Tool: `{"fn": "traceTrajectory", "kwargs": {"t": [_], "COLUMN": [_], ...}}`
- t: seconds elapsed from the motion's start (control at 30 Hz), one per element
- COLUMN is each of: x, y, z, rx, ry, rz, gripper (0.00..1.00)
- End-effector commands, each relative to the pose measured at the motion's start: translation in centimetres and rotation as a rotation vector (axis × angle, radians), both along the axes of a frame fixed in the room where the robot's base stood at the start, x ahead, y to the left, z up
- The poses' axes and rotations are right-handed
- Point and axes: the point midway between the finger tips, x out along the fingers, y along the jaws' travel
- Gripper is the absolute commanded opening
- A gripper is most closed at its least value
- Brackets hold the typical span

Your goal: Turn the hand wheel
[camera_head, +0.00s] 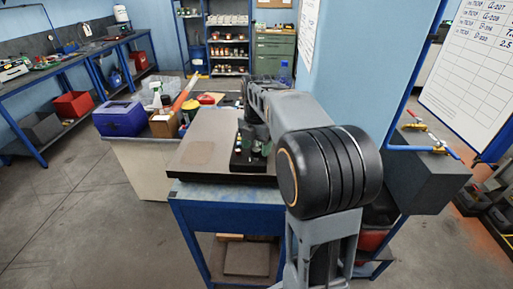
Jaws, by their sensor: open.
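A dark flat-based device (243,163) with small green and silver parts stands on the bench top, right of its middle. I cannot make out a hand wheel on it clearly; my arm covers its right side. My arm reaches forward from the lower right, and its far end bends down over the device. My gripper (252,138) is small there, open, close above or beside the device. Its fingertips blend into the dark parts, and I cannot tell whether they touch anything.
The bench (200,175) has a blue frame and a bare left top. Behind it, a pale counter (140,158) holds a purple-blue box (119,118), a carton and bottles. A blue wall (352,75) and a grey box (425,183) with piping stand at right. The floor at left is clear.

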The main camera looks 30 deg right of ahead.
Motion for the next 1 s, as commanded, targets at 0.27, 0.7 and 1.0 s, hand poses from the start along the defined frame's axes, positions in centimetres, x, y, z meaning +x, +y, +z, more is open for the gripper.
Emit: {"fn": "traceTrajectory", "kwargs": {"t": [0.27, 0.7, 1.0], "x": [-0.03, -0.03, -0.03], "y": [0.01, 0.01, 0.01], "z": [-1.1, -1.08, -1.06], "rx": [0.0, 0.0, 0.0], "ry": [0.0, 0.0, 0.0], "rz": [0.0, 0.0, 0.0], "gripper": [0.62, 0.41, 0.13]}}
